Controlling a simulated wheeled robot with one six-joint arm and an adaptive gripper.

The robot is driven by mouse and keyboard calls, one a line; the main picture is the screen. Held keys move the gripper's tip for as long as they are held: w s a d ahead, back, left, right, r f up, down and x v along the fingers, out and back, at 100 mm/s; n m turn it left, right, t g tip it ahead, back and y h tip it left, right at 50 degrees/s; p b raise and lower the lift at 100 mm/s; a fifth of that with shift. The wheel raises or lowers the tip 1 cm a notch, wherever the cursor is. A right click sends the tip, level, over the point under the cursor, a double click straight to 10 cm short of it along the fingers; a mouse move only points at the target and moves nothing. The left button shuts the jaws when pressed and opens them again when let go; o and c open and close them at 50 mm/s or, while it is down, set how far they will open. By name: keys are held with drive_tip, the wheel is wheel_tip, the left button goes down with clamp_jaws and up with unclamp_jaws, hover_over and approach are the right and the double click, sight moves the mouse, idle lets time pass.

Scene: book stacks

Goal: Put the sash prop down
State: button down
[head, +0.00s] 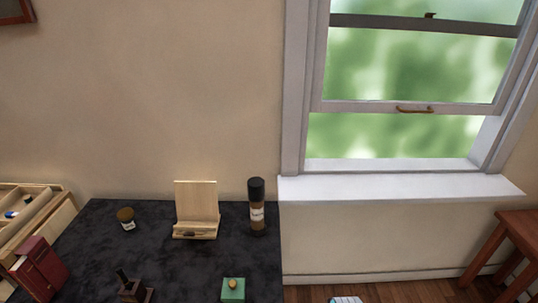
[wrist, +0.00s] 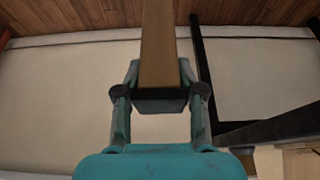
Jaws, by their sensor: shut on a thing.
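The sash prop (wrist: 158,45) is a straight light-brown wooden bar in the wrist view, running from the gripper up to the top edge. My teal gripper (wrist: 160,95) is shut on it near a dark block-like part; I cannot tell whether that part belongs to the prop. The prop's far end is out of view. The head view shows neither gripper nor prop. There, the window's lower sash (head: 408,106) is raised above the white sill (head: 395,187), with an open gap and nothing standing in it.
The dark tabletop (head: 85,245) holds a wooden stand (head: 196,205), a dark-capped bottle (head: 256,205), a small jar (head: 126,218), a green box (head: 233,289) and a red book (head: 40,268). A wooden stool (head: 515,240) stands right. Dark bars (wrist: 205,70) are beside the prop.

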drive_tip(key=shift+s+f, duration=0.4)
drive_tip(key=shift+s, duration=0.25)
drive_tip(key=shift+s+f, duration=0.35)
drive_tip(key=shift+s, duration=0.3)
drive_tip(key=shift+s+f, duration=0.4)
drive_tip(key=shift+s, duration=0.25)
